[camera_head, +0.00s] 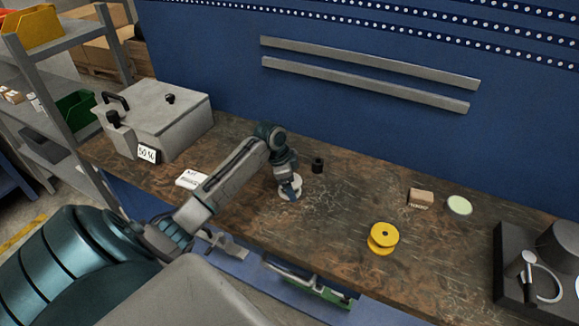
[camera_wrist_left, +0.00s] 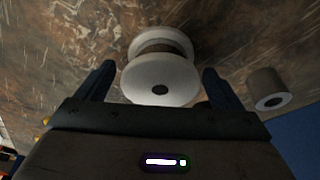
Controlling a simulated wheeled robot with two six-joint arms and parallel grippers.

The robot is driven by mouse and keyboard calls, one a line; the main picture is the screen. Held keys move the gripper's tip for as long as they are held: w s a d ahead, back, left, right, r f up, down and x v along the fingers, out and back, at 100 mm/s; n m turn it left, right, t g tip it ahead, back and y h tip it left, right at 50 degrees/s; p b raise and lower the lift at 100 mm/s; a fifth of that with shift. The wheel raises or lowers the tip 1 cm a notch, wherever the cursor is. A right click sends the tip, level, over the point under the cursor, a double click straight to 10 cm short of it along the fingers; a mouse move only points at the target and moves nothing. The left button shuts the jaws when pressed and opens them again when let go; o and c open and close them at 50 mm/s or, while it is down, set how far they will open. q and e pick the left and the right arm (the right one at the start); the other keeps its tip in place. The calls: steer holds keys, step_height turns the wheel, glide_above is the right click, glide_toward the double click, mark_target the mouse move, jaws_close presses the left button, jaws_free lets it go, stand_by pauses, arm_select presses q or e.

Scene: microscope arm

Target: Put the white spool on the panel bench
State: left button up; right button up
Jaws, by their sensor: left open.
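The white spool (camera_head: 284,196) stands on the worn brown top of the panel bench (camera_head: 320,230), near its middle. My left gripper (camera_head: 291,184) is right over it and partly hides it in the head view. In the left wrist view the white spool (camera_wrist_left: 160,79) shows its round flange and centre hole. It lies between the two spread fingers of my left gripper (camera_wrist_left: 158,82), which is open. I cannot tell whether the fingers touch it. My right gripper is not in view.
A small black cylinder (camera_head: 318,165) stands close behind the spool. A yellow spool (camera_head: 382,238), a cardboard box (camera_head: 420,197) and a pale green disc (camera_head: 459,205) are to the right. A grey case (camera_head: 155,115) stands at left. A blue panel (camera_head: 350,90) rises behind.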

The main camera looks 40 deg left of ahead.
arm_select(q)
steer(key=shift+r, duration=0.15)
steer(key=b+v, duration=0.3)
steer(key=v, duration=0.9)
